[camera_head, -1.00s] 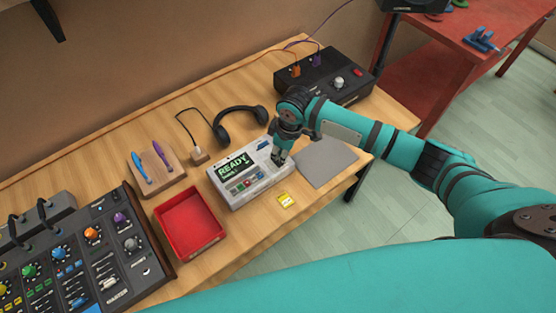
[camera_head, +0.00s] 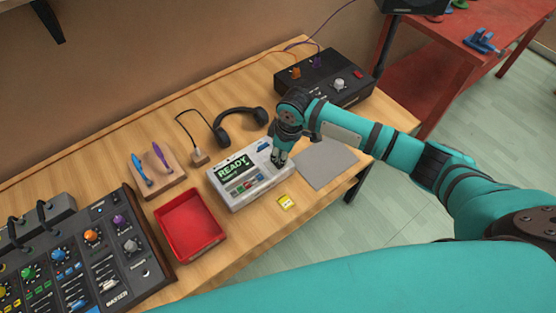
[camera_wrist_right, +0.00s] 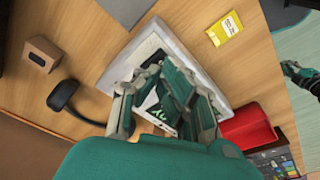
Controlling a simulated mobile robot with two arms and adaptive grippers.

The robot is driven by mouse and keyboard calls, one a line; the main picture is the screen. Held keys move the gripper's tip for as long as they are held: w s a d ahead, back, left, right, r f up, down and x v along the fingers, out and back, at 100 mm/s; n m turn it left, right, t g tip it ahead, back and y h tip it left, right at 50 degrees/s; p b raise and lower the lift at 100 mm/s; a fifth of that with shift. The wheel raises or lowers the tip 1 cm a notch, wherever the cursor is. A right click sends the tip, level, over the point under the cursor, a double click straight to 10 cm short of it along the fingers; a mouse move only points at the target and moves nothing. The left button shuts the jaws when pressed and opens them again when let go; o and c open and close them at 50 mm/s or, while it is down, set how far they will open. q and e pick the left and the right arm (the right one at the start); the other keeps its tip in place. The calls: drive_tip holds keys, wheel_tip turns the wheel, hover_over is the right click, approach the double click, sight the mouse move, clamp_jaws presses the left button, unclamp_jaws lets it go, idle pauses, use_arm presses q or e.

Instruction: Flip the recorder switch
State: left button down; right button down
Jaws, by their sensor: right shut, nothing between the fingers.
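The recorder (camera_head: 250,185) is a pale grey box with a lit green READY display and a row of small coloured buttons, lying on the wooden table in the head view. My right gripper (camera_head: 278,162) is shut and empty, pointing down at the recorder's right end. The head view does not show clearly whether the fingertips touch it. In the right wrist view the recorder (camera_wrist_right: 119,72) lies beneath my gripper, which hides much of its face. The switch itself cannot be made out, as the gripper covers that end.
A red tray (camera_head: 188,224) and a mixer (camera_head: 85,255) lie left of the recorder. Headphones (camera_head: 240,122) and a black box (camera_head: 325,78) lie behind it. A grey pad (camera_head: 327,163) is to its right, a yellow card (camera_head: 286,202) in front.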

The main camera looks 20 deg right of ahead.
drive_tip(key=shift+f+b, duration=0.5)
drive_tip(key=shift+f, duration=0.6)
idle(0.6)
wheel_tip(320, 180, up, 7)
drive_tip(key=p, duration=0.8)
drive_tip(key=shift+r, duration=0.1)
idle(0.5)
